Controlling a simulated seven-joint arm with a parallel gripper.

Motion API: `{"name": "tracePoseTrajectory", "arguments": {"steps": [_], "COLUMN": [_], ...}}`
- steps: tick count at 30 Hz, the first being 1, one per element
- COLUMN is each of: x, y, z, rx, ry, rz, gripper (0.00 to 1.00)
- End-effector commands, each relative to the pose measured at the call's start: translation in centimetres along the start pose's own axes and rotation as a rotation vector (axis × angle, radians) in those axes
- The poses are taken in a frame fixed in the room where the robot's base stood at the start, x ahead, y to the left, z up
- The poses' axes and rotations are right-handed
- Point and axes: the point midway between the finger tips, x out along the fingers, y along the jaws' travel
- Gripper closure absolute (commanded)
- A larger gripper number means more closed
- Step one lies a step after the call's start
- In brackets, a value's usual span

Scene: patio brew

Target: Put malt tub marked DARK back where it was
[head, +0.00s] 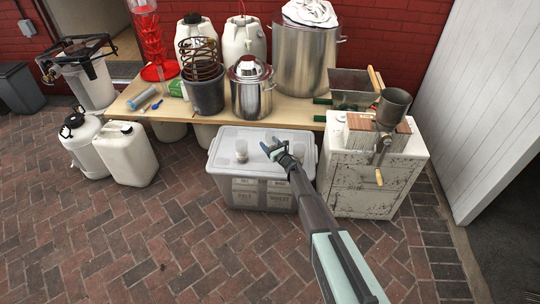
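A wooden table (130,103) behind holds steel pots, a coil in a dark bucket and white containers. A worn white cabinet (365,185) with a grain mill (392,108) stands right of the box. White jerrycans (127,155) stand left. The brick floor in front is clear.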

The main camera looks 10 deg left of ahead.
Motion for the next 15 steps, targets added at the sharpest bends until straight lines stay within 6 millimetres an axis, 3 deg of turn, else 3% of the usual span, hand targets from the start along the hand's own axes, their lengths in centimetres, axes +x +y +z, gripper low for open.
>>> {"name": "tracePoseTrajectory", "arguments": {"steps": [3,10,15], "x": [0.1,0.1,0.1], "y": [-0.1,0.0,-0.1], "z": [-2.1,-3.7,-5.9], "rx": [0.002,0.001,0.002], "ry": [0.001,-0.001,0.001], "rz": [0.0,0.001,0.001], "gripper": [0.62,0.62,0.62]}}
